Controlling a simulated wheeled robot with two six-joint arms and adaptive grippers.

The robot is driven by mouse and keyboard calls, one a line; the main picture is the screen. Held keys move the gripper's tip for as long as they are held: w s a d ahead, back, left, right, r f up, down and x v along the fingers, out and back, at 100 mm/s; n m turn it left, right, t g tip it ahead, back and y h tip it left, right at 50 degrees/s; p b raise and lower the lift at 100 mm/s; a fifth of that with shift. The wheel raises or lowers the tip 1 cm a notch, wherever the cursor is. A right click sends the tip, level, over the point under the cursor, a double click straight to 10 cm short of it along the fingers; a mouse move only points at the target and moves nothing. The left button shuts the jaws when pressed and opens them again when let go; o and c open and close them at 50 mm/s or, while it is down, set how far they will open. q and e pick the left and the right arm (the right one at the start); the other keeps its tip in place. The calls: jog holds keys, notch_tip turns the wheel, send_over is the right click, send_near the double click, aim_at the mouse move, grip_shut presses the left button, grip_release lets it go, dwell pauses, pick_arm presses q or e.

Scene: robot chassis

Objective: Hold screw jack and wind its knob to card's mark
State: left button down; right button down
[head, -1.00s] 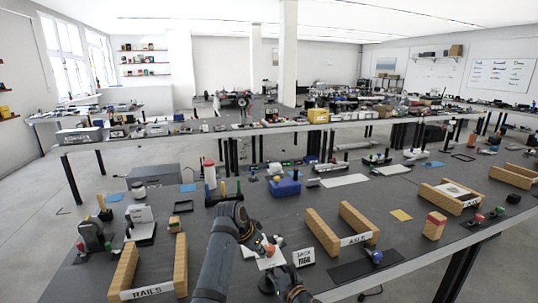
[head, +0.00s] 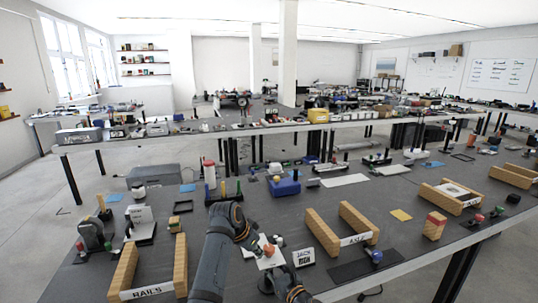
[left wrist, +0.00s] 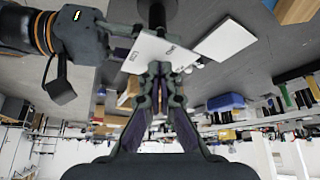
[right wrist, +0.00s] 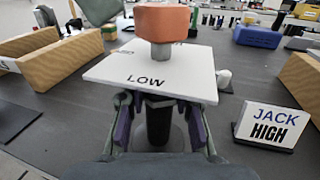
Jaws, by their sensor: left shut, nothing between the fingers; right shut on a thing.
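The screw jack has a white plate (right wrist: 150,73) marked LOW, an orange knob (right wrist: 162,22) on a grey stem above it, and a dark body (right wrist: 158,122) below. My right gripper (right wrist: 158,128) is shut around that body; the jack stands upright. In the head view the knob (head: 269,249) and plate (head: 271,262) are at bottom centre. My left gripper (left wrist: 160,72) is shut and empty, its tips close to the plate (left wrist: 160,50); contact cannot be told. In the left wrist view the knob is not distinguishable. The card (right wrist: 270,124) reads JACK HIGH and stands right of the jack.
A wooden-railed holder labelled RAILS (head: 146,291) lies left, another wooden-railed holder (head: 355,239) right. A blue box (head: 284,187) and a peg rack (head: 222,194) stand behind. Bare dark tabletop lies between them.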

pick_arm(q)
notch_tip(320, 180, up, 6)
dwell(0.4)
pick_arm(e)
jog(key=c, duration=1)
grip_release()
jog(key=shift+d, duration=0.1)
jog(key=shift+o, duration=0.5)
jog(key=o, duration=0.5)
jog(key=shift+c, duration=0.2)
pick_arm(q)
jog(key=shift+r, duration=0.1)
